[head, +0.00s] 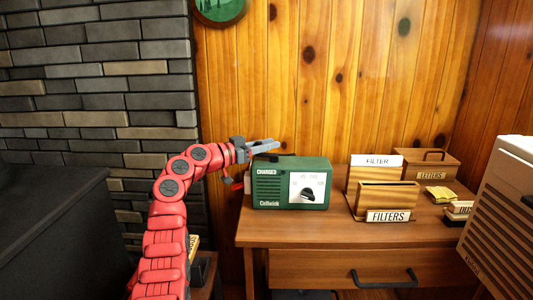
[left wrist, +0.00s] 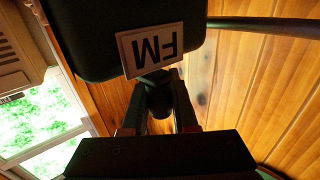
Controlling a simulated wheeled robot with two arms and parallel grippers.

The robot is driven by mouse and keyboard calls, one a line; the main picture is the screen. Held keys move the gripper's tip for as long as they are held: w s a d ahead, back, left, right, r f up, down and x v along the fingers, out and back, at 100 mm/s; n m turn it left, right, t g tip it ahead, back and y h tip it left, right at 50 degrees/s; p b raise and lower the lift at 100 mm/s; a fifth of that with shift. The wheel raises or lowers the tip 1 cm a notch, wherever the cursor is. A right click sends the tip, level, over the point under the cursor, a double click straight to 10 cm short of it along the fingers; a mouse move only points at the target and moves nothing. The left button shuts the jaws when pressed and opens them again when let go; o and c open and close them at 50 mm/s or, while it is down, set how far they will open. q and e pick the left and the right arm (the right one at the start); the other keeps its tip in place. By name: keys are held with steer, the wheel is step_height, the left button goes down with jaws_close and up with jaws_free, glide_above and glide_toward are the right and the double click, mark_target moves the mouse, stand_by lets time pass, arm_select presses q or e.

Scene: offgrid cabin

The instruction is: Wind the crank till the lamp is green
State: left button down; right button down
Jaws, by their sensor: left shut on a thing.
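The green crank device (head: 270,189) stands on the wooden desk, with a "CHARGED" label at its upper left and a white dial at its right. My left gripper (head: 267,147) is at the device's upper left end. In the left wrist view, its two fingers (left wrist: 159,100) are shut on a dark rounded knob (left wrist: 158,103), which I take for the crank's knob. The crank arm itself is not clear. I cannot make out a lit lamp or its colour. My right gripper is not in view.
A dark case with an upside-down "FM" label (left wrist: 151,49) is close beyond the fingers. A wooden filters box (head: 388,198) and letters box (head: 440,162) stand right of the device. A beige louvred unit (head: 505,205) is at far right. The desk's front strip is clear.

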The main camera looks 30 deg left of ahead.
arm_select(q)
steer(key=shift+r, duration=0.1)
steer(key=shift+w+d+m+g+h+p, duration=0.2)
steer(key=shift+m+g+h+p, duration=0.15)
steer(key=shift+m+h, duration=0.2)
steer(key=shift+h, duration=0.25)
steer(key=shift+m+g+h+p, duration=0.3)
steer(key=shift+m+g+p, duration=0.05)
steer(key=shift+g, duration=0.1)
steer(key=shift+w, duration=0.1)
steer(key=c, duration=0.7)
jaws_free()
